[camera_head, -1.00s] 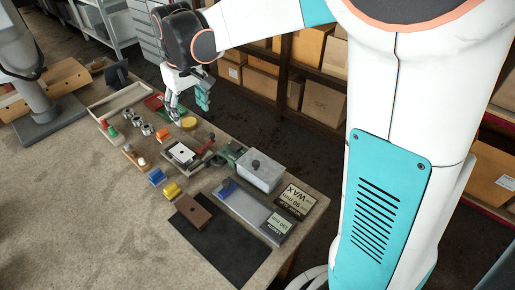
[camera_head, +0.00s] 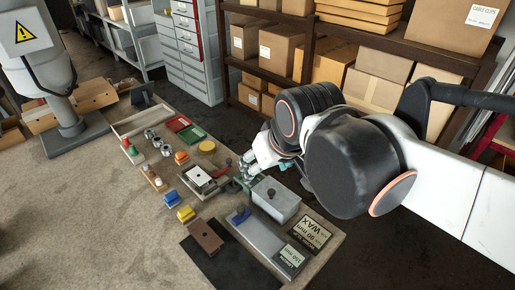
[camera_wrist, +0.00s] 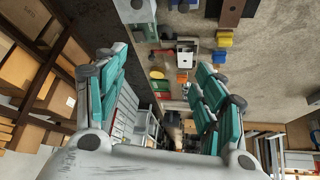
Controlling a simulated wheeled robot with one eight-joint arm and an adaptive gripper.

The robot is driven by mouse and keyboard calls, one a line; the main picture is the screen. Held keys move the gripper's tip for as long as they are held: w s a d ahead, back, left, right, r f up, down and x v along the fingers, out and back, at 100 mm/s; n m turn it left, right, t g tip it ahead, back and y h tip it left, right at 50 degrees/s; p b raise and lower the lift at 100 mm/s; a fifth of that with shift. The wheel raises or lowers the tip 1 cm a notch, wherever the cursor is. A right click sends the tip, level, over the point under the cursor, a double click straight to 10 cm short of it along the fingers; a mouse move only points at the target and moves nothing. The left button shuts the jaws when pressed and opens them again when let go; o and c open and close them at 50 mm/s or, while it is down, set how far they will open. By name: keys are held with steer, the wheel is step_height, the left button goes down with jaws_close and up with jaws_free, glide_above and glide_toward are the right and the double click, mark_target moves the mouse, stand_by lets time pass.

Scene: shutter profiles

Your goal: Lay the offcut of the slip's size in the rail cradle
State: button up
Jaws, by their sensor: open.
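My gripper (camera_head: 250,166) is open and empty above the table's right edge, close to a grey lidded box (camera_head: 276,203). Its teal fingers are spread in the wrist view (camera_wrist: 158,98). A white slip (camera_head: 198,176) with a dark mark lies in a framed holder mid-table; it also shows in the wrist view (camera_wrist: 187,50). Small blocks stand nearby: blue (camera_head: 172,199), yellow (camera_head: 186,214) and orange (camera_head: 181,157). I cannot tell which piece is the offcut or which holder is the rail cradle.
Red (camera_head: 180,123) and green (camera_head: 193,134) trays, a yellow disc (camera_head: 207,147) and metal cylinders (camera_head: 150,134) stand farther back. Shelves with boxes (camera_head: 376,91) stand behind.

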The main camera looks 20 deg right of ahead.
steer(key=shift+m+t, duration=0.3)
steer(key=shift+t, duration=0.2)
steer(key=s, duration=0.1)
steer(key=s+f, duration=0.1)
steer(key=s+d+f, duration=0.1)
steer(key=shift+s, duration=0.4)
steer(key=shift+f+b, duration=1)
